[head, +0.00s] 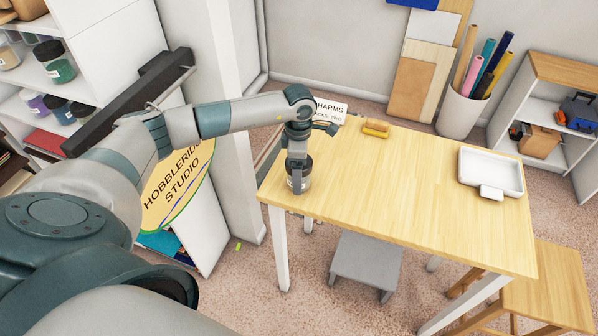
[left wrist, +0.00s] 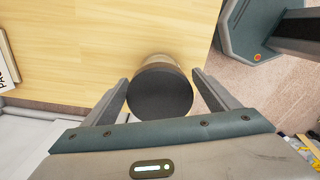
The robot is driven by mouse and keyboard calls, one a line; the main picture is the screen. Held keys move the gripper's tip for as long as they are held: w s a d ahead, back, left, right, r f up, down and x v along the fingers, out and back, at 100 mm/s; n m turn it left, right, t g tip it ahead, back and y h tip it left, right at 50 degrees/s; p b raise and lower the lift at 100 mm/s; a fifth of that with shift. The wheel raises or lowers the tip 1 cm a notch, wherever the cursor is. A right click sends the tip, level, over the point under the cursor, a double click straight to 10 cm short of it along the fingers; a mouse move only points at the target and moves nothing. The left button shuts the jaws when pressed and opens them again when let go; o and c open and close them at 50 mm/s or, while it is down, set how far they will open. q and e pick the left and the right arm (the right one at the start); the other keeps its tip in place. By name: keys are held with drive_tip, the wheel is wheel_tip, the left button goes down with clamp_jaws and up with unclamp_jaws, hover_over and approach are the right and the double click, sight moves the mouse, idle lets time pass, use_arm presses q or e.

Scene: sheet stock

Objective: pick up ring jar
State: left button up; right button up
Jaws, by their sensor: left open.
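The jar (head: 305,178), with a dark lid and a pale label, stands upright at the near left corner of the wooden table (head: 400,190). My left gripper (head: 297,181) is above and around it, pointing down. In the left wrist view the round black lid of the jar (left wrist: 160,93) lies between the two fingers of my open left gripper (left wrist: 160,82). Small gaps show between the fingers and the jar. The lower part of the jar is mostly hidden, and I cannot read its label. My right gripper is in neither view.
A white tray (head: 490,171) lies at the table's right, a yellow-brown block (head: 376,128) and a lettered sign (head: 331,112) at the back left. A grey step stool (head: 367,262) is underneath. Jars stand on the left shelves (head: 85,96). The table's middle is clear.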

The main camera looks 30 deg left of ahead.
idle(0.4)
use_arm(q)
drive_tip(key=c, duration=1.3)
drive_tip(key=shift+c, duration=0.3)
drive_tip(key=shift+r, duration=0.1)
drive_tip(key=shift+r+b, duration=0.55)
drive_tip(key=shift+b, duration=0.15)
wheel_tip(320, 180, up, 2)
drive_tip(key=shift+w+r+b, duration=0.1)
drive_tip(key=shift+b, duration=0.7)
drive_tip(key=d+r+b, duration=0.5)
drive_tip(key=d+r, duration=0.2)
drive_tip(key=d, duration=0.4)
drive_tip(key=shift+w+d+r, duration=0.25)
drive_tip(key=shift+w+d, duration=0.1)
